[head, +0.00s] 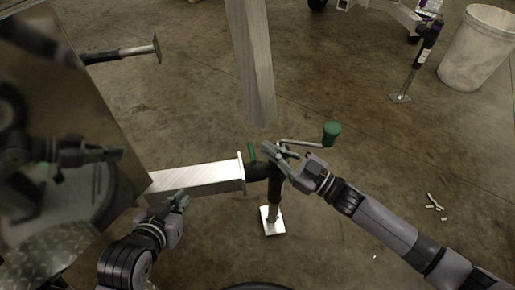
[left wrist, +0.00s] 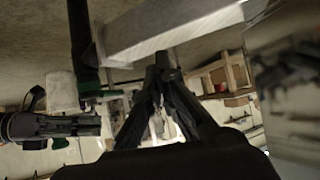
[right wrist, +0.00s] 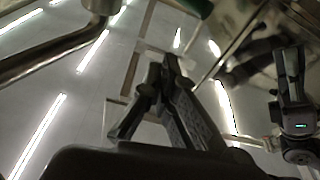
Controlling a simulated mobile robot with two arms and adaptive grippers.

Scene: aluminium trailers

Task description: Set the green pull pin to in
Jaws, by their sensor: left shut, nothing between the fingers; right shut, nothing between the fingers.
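The green pull pin (head: 252,152) shows as a small green bar at the jack's mount, by the end of the silver trailer beam (head: 200,178). I cannot tell whether it is in or out. My right gripper (head: 270,152) is shut and empty, just right of the pin and over the jack top; contact is unclear. A green part (right wrist: 195,6) at the top edge of the right wrist view may be the pin. My left gripper (head: 182,197) is shut and empty, below the beam and apart from the pin. It also shows in the right wrist view (right wrist: 290,62).
The jack's crank ends in a green knob (head: 332,133), right of my right gripper. The jack foot (head: 272,221) stands on the floor. A grey post (head: 252,65) hangs above. A shiny trailer wall (head: 100,80) fills the left. Floor to the right is mostly clear.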

